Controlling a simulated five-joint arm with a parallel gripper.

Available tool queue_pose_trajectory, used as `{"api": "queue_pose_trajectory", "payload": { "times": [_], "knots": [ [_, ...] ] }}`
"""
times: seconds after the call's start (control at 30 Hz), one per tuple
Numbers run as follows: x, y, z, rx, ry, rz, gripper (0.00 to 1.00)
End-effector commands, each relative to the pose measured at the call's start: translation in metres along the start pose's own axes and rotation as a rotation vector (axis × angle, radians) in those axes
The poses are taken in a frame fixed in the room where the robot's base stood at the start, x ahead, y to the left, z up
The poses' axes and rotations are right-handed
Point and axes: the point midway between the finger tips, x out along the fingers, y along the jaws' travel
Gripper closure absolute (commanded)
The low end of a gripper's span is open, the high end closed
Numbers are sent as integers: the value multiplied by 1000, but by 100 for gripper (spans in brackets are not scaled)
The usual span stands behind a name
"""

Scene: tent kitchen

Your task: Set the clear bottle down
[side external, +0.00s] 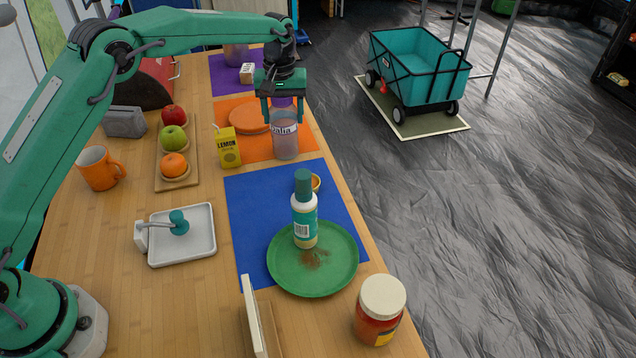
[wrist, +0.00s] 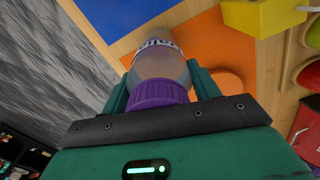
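The clear bottle (side external: 286,145) is upright, with a purple cap and a label with dark letters. My gripper (side external: 283,112) points down from above and is shut on it, one finger on each side near the cap. In the wrist view the purple cap (wrist: 160,94) sits between the two fingers of my gripper (wrist: 162,84), with the clear body beyond it. The bottle's lower end shows over the right part of the orange mat (side external: 262,148). I cannot tell whether its base touches the mat or hangs just above it.
A yellow lemon carton (side external: 229,148) stands close left of the bottle. An orange plate (side external: 249,117) lies behind it. A white bottle (side external: 304,222) stands on a green plate (side external: 325,277) on the blue mat (side external: 248,205). The table's right edge is close to the bottle.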

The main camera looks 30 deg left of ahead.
Motion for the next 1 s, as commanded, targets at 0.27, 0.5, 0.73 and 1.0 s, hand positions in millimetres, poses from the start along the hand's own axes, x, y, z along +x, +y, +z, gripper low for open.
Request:
{"api": "queue_pose_trajectory", "payload": {
  "times": [0.27, 0.5, 0.73, 1.0],
  "knots": [
    [0, 0, 0, 0, 1, 0, 21],
    [-4, 0, 0, 0, 2, 1, 21],
    [-23, 0, -1, 0, 4, 3, 21],
    [-65, 1, -1, 0, 4, 3, 21]
  ]
}}
